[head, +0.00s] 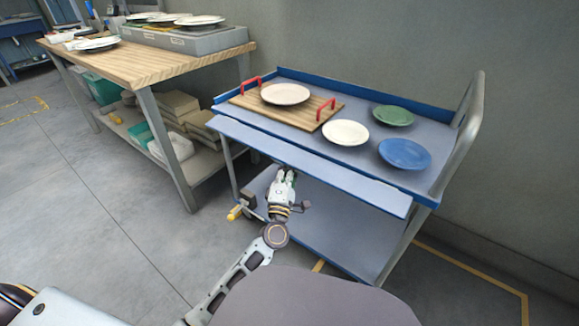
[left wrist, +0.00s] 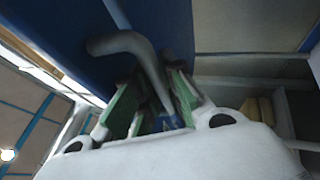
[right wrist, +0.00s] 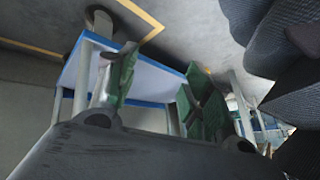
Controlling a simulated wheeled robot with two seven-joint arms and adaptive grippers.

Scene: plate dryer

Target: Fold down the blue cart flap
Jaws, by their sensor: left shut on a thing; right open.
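The blue cart (head: 365,158) stands at the right in the head view. Its flap (head: 310,164), pale on top with a blue edge, sticks out along the near side, about level with the top. My left gripper (head: 286,177) is under the flap's near edge. In the left wrist view my left gripper (left wrist: 155,105) is shut on a bent grey lever (left wrist: 145,58) beneath a blue panel. Where the lever joins the cart is unclear. My right gripper (right wrist: 155,95) is open and empty in the right wrist view, with the cart (right wrist: 140,72) beyond; it is not seen in the head view.
A wooden tray (head: 248,101) with red handles and a cream plate (head: 285,94) sits on the cart. Cream (head: 345,132), green (head: 393,115) and blue (head: 404,153) plates are beside it. A wooden workbench (head: 140,66) stands left. The floor at left is clear.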

